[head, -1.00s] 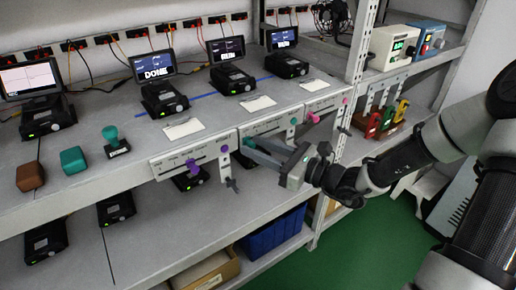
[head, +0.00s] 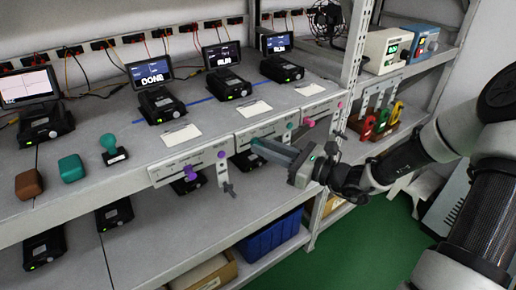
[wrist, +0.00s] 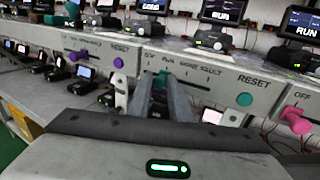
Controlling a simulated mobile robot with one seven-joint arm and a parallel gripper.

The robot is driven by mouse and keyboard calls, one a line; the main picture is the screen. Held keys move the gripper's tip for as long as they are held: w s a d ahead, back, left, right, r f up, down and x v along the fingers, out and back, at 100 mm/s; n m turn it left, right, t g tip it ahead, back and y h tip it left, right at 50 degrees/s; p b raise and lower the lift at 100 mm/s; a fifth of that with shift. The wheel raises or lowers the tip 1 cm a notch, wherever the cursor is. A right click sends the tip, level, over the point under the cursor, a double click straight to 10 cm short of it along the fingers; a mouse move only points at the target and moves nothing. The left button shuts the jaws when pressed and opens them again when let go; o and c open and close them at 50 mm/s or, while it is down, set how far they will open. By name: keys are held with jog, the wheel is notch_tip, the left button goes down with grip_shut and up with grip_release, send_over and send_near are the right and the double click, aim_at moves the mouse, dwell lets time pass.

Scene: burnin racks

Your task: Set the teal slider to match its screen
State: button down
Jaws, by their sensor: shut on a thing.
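The teal slider knob (wrist: 158,82) is on the front of the middle label panel (head: 270,133). My gripper (head: 258,146) reaches in from the right, its fingers closed around the knob. In the wrist view the knob lies between the fingertips, near the left end of the scale, close to the RUN mark; the fingers hide its exact setting. The scale reads RUN, DONE and FAULT rightward, with a partly legible mark at its left. The screen (wrist: 222,12) above this panel shows RUN. A round teal RESET button (wrist: 244,99) sits at the panel's right.
A left panel has a purple slider (head: 188,172) and purple button (head: 221,154). A right panel has a pink slider (wrist: 292,115). A teal-handled stamp (head: 110,150), a teal block (head: 71,167) and a brown block (head: 29,183) stand on the shelf.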

jog(key=c, duration=1.7)
grip_release()
jog(key=shift+s, duration=0.1)
jog(key=v, duration=1.7)
jog(key=shift+s+d+p, duration=0.1)
jog(key=shift+d+p, duration=0.05)
jog(key=shift+p, duration=0.25)
